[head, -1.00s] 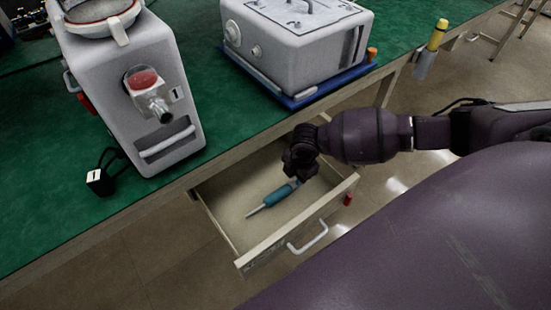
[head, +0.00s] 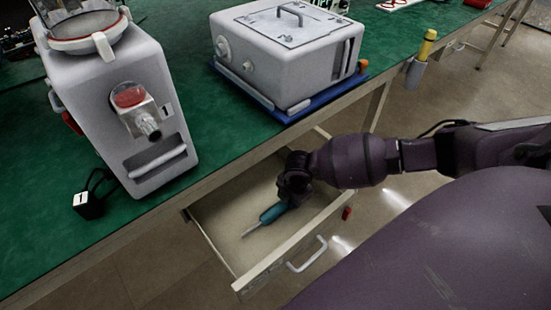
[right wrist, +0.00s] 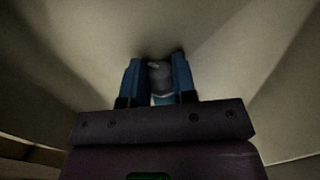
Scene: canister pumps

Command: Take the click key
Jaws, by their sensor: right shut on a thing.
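The click key, a tool with a teal handle (head: 272,213) and a thin pale shaft, lies in the open drawer (head: 224,263), its shaft pointing to the lower left in the head view. My right gripper (head: 289,197) is down in the drawer at the handle's upper right end. In the right wrist view, the two blue fingers of my right gripper (right wrist: 158,72) are shut on a grey part of the click key (right wrist: 160,76). The gripper hides that end in the head view. My left gripper is not in view.
The drawer walls stand close around my right gripper, under the edge of the green bench (head: 216,147). A grey machine (head: 112,110) and a grey box on a blue base (head: 285,58) stand on the bench. A yellow-handled tool (head: 426,45) hangs in a holder at the bench edge.

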